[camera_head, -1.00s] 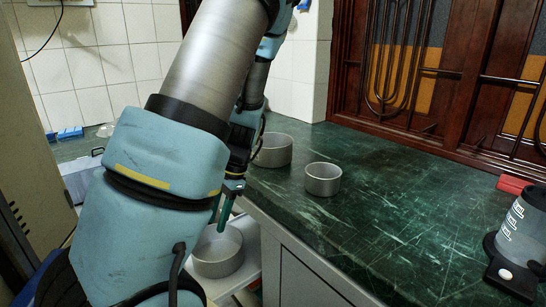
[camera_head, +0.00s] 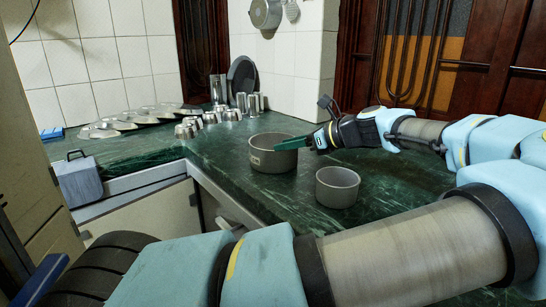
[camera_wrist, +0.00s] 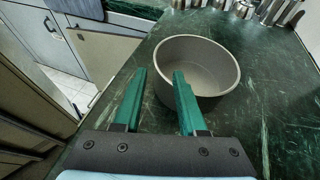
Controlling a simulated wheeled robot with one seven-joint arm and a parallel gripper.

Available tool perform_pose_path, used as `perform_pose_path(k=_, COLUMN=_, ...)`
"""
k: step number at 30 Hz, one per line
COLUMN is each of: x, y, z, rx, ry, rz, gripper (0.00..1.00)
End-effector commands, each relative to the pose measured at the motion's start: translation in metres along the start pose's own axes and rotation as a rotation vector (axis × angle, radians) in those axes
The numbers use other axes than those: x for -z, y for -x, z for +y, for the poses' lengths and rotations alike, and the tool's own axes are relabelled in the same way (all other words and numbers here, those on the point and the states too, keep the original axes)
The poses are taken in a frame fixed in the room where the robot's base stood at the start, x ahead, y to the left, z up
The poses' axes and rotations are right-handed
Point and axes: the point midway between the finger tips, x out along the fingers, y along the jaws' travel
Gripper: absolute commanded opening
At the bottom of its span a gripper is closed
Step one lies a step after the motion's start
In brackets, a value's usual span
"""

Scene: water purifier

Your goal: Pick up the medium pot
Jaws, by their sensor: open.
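Two grey round pots stand upright on the green counter. The larger of these two, likely the medium pot (camera_head: 273,153), is farther back; it also shows in the wrist view (camera_wrist: 215,92). The smaller pot (camera_head: 337,188) stands in front and to its right. My gripper (camera_head: 281,145) reaches in from the right at the larger pot's rim. In the wrist view my open gripper (camera_wrist: 159,71) has its left finger outside the pot and its right finger overlapping the pot's inside, on either side of the wall. I cannot tell whether either finger touches it.
The green counter (camera_head: 150,152) turns a corner toward the left. Several metal cups (camera_head: 190,128) and upturned lids or bowls (camera_head: 120,122) stand behind the pots. A grey box (camera_head: 78,181) is at the left. A wooden lattice panel (camera_head: 455,60) rises behind my arm.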

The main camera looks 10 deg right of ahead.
Motion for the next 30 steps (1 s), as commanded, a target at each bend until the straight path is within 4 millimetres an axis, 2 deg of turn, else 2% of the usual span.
perform_pose_path(k=4, x=-0.001, y=-0.026, z=0.001, rx=-0.005, ry=0.003, rz=0.000, gripper=0.41)
perform_pose_path(k=11, x=0.000, y=-0.044, z=0.001, rx=-0.004, ry=0.003, rz=0.001, gripper=0.41)
perform_pose_path(k=21, x=0.000, y=-0.090, z=0.002, rx=-0.004, ry=0.003, rz=0.001, gripper=0.41)
perform_pose_path(k=30, x=0.000, y=-0.095, z=0.001, rx=-0.002, ry=0.003, rz=0.003, gripper=0.41)
